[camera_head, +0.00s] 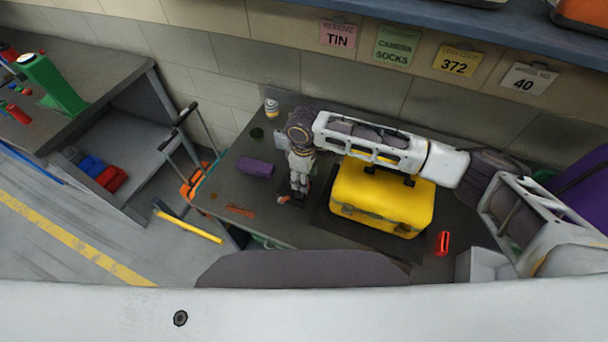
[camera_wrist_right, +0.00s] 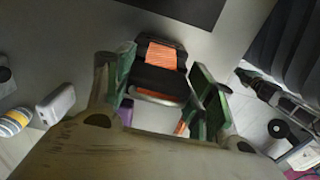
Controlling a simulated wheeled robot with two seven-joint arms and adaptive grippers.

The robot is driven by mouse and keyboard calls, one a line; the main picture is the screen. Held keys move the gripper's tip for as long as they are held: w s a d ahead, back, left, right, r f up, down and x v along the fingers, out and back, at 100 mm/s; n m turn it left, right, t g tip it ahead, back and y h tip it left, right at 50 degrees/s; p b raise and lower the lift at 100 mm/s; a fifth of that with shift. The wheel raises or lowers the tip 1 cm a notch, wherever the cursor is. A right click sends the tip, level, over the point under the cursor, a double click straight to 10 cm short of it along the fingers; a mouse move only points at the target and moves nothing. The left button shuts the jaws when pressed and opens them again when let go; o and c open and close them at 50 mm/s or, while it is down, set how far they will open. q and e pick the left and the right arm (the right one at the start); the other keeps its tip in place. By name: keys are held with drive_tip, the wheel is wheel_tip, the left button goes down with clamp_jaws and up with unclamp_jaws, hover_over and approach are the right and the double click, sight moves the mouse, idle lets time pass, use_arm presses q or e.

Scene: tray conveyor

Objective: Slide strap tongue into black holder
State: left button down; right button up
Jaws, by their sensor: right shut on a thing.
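My right gripper (camera_head: 292,197) reaches down to the dark table top, left of the yellow case. In the right wrist view its two green-padded fingers (camera_wrist_right: 162,92) stand on either side of a black piece with an orange strap (camera_wrist_right: 161,57), shut on it. I cannot tell whether this piece is the tongue or the holder. In the head view it is mostly hidden by the gripper; only a bit of orange shows beside the fingers. Another orange strap piece (camera_head: 240,210) lies flat on the table to the left. My left gripper is not in view.
The yellow case (camera_head: 382,198) stands on a dark mat right of the gripper. A purple block (camera_head: 255,168) lies left, with a striped jar (camera_head: 271,107) behind. A red item (camera_head: 442,243) lies right of the case. The front left of the table is mostly clear.

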drive_tip(key=shift+f, duration=0.45)
drive_tip(key=o, duration=1.1)
drive_tip(key=shift+r, duration=0.15)
drive_tip(key=shift+r, duration=5.85)
drive_tip(key=shift+s, duration=0.1)
